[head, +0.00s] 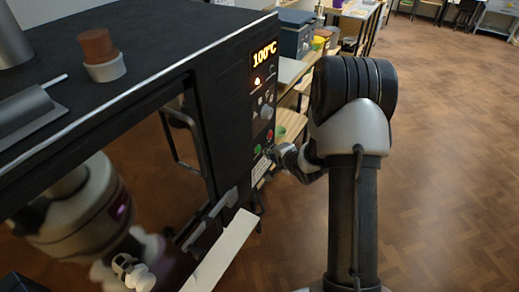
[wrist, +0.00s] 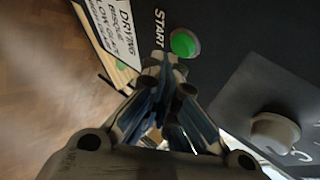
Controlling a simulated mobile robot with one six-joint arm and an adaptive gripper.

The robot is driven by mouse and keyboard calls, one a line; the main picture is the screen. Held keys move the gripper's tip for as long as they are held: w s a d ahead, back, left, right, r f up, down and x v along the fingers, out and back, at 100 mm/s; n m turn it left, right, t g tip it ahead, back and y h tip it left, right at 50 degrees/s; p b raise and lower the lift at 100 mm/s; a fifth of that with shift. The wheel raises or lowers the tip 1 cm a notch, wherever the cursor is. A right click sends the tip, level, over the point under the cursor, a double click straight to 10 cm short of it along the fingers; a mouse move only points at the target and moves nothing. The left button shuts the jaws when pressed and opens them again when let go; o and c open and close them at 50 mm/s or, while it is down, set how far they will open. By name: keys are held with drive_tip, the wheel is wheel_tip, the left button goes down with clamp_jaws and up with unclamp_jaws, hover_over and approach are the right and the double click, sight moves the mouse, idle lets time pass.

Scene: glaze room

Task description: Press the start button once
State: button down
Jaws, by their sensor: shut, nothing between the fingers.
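The start button is a round green button (wrist: 185,43) on a dark panel, with the word START beside it in the wrist view. In the head view the green button (head: 257,149) sits low on the kiln's control panel, just left of my gripper (head: 274,153). My gripper (wrist: 165,62) is shut and empty, its fingertips together. In the wrist view the tips are just below and left of the button, which is mostly uncovered. I cannot tell whether they touch it.
The dark kiln (head: 130,75) carries a lit display (head: 264,54) reading 100°C. A red button (head: 269,135) is above the green one. A white dial (wrist: 275,132) stands out at the right in the wrist view. Shelves (head: 300,95) are behind; open wooden floor (head: 455,150) lies right.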

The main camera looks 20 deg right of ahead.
drive_tip(key=shift+s+d, duration=0.1)
drive_tip(key=shift+s+d+p, duration=0.35)
drive_tip(key=shift+s+d, duration=0.45)
drive_tip(key=shift+s, duration=0.2)
drive_tip(key=shift+s+d+p, duration=0.3)
drive_tip(key=shift+s+d, duration=0.45)
drive_tip(key=shift+s, duration=0.2)
